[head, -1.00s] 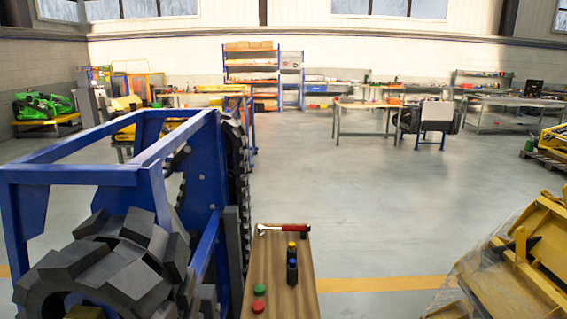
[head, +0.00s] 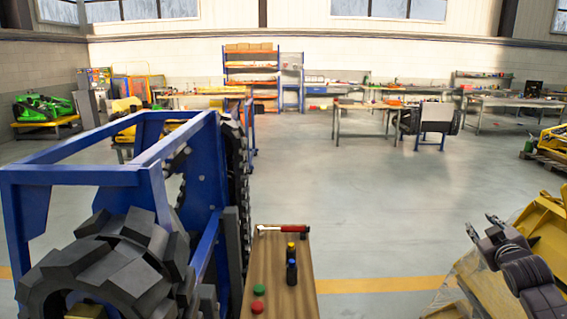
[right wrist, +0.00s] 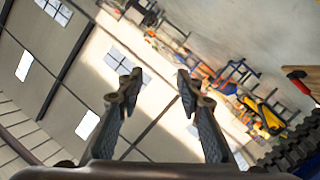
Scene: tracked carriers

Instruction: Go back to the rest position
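My right gripper (head: 481,224) is at the right of the head view, in front of yellow machinery. Its fingers point up and to the left. In the right wrist view its two fingers (right wrist: 158,78) stand apart with nothing between them, so it is open and empty. That view is strongly tilted and shows wall, windows and distant benches beyond the fingertips. My left gripper is in neither view.
A blue frame carrier (head: 100,173) with dark tracks and wheels stands close on the left. A wooden board (head: 270,262) beside it holds a red-handled tool (head: 284,229), two dark bottles and two buttons. Yellow machinery (head: 545,235) is at right. The middle floor is clear.

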